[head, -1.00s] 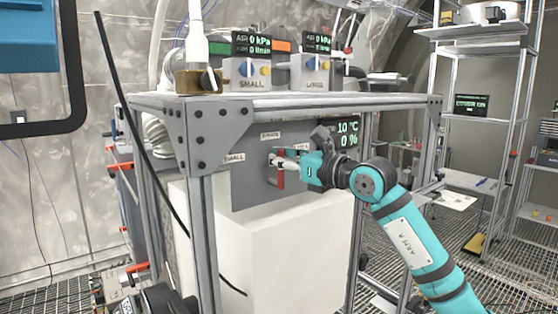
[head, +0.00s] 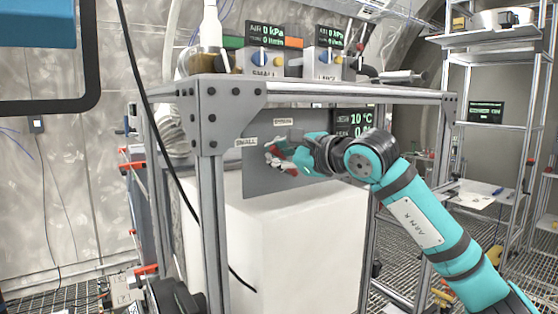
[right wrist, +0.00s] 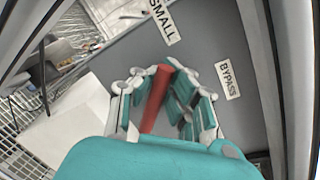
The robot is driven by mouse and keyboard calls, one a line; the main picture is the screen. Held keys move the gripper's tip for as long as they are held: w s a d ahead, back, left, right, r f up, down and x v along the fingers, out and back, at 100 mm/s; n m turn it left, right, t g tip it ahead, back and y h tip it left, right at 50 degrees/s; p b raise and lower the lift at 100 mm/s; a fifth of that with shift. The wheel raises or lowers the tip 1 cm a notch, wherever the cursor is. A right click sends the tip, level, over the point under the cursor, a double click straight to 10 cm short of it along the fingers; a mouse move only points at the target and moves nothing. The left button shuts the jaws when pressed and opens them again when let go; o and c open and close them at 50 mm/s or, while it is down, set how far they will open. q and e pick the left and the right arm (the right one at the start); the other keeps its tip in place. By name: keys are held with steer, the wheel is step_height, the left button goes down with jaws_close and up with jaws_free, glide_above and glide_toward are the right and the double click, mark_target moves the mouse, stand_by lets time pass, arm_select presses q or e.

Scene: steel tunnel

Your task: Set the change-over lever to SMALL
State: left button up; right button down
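The change-over lever has a red handle (right wrist: 155,100), seen in the right wrist view between my right gripper's fingers. My right gripper (right wrist: 166,72) is closed in around it, with the fingertips close together at the handle. In the head view my right gripper (head: 270,158) is at the grey panel (head: 262,178), and only bits of red show at its fingers. The handle lies tilted, toward the SMALL label (head: 246,142); this label also shows in the right wrist view (right wrist: 163,22). The BYPASS label (right wrist: 228,80) is to the right there. The lever's pivot is hidden. My left gripper is out of view.
A metal frame post (head: 207,200) stands left of the panel, and the frame's top (head: 330,90) runs above my right gripper. A white box (head: 290,240) is below it. A display (head: 355,122) is behind my wrist. A black cable (head: 160,140) hangs at the left.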

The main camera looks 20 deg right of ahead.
steer(key=shift+s+a+f+n+b, duration=0.1)
steer(key=shift+a+f+n+b, duration=0.2)
steer(key=shift+f+n, duration=0.3)
steer(key=c, duration=2)
jaws_free()
steer(key=o, duration=0.7)
steer(key=shift+s+d+r, duration=0.2)
steer(key=shift+s+r, duration=0.05)
steer(key=shift+s, duration=0.05)
steer(key=shift+c, duration=0.2)
steer(key=shift+o, duration=0.3)
steer(key=shift+w, duration=0.15)
steer(key=v, duration=1.2)
steer(key=shift+a, duration=0.15)
